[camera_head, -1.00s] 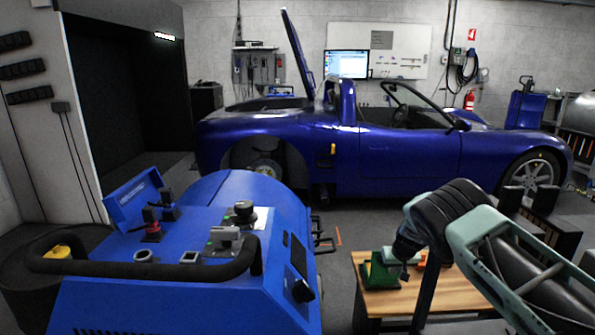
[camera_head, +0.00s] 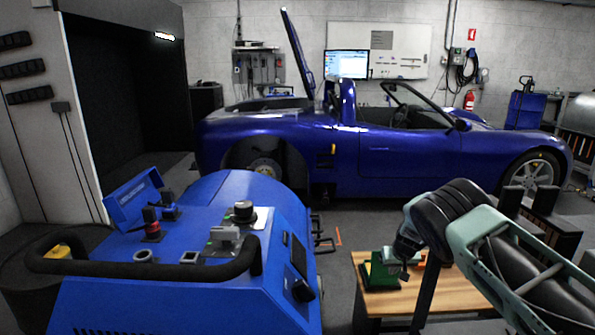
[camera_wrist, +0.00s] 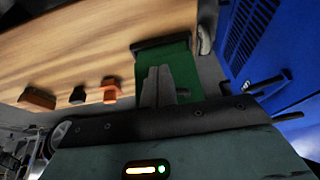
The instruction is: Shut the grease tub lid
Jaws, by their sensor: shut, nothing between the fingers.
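The green grease tub (camera_head: 378,284) stands at the left end of the wooden workbench, beneath the end of my arm. A green panel rises at its left, and the picture is too small to tell how far its lid is open. In the wrist view the green tub (camera_wrist: 182,62) shows a dark edge along its top, just beyond my fingertips. My gripper (camera_wrist: 160,70) is shut and empty, its fingers overlapping the tub in that view. I cannot tell whether they touch it. In the head view my arm hides the fingers and part of the tub.
The wooden bench top (camera_head: 455,292) is mostly clear right of the tub. An orange item (camera_wrist: 110,90), a black item (camera_wrist: 77,95) and a brown block (camera_wrist: 37,97) stand on it. A blue machine (camera_head: 190,260) stands left of the bench, and a blue car (camera_head: 390,155) behind.

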